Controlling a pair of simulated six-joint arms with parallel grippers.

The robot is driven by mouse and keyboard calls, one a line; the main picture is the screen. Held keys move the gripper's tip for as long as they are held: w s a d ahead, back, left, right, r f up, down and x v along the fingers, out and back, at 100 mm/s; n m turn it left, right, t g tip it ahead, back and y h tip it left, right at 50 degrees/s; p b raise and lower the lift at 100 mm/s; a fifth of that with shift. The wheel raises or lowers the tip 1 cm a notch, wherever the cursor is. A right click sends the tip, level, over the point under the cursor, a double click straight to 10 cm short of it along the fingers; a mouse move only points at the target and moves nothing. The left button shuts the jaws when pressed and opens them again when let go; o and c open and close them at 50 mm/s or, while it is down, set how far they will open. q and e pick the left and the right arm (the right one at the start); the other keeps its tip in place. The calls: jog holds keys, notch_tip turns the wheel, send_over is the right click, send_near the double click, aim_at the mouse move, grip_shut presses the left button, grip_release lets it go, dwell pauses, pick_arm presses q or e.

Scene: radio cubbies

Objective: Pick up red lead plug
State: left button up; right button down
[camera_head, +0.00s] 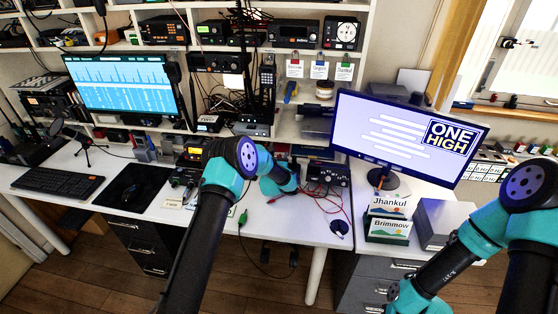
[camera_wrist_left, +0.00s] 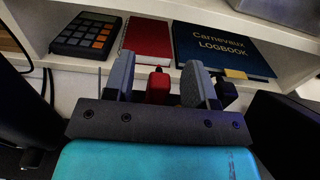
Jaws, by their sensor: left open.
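The red lead plug (camera_wrist_left: 158,87) shows in the left wrist view between the two grey fingers of my left gripper (camera_wrist_left: 160,64). The fingers stand apart on either side of it, and I see a gap at its left. Its lower end is hidden behind the gripper's dark palm. In the head view my left arm reaches over the desk to the shelf foot, and its wrist hides the fingers and the plug. Red leads (camera_head: 325,199) lie curled on the desk just right of that wrist. My right gripper is out of view; only its arm shows at the lower right.
In the wrist view a dark plug (camera_wrist_left: 226,92) sits just right of the fingers. A keypad (camera_wrist_left: 86,34), a red notebook (camera_wrist_left: 147,40) and a blue logbook (camera_wrist_left: 226,50) lie on a shelf behind. A monitor (camera_head: 400,125) stands right of the wrist.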

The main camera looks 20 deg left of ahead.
aim_at(279, 156)
pick_arm(q)
jog(key=shift+c, duration=0.2)
grip_shut()
jog(key=shift+r, duration=0.1)
jog(key=shift+r, duration=0.6)
notch_tip(279, 156, up, 3)
jog(key=shift+f, duration=0.2)
jog(key=s+d+r, duration=0.1)
jog(key=s+d, duration=0.3)
jog(key=s, duration=1.1)
jog(key=shift+s+d, duration=0.2)
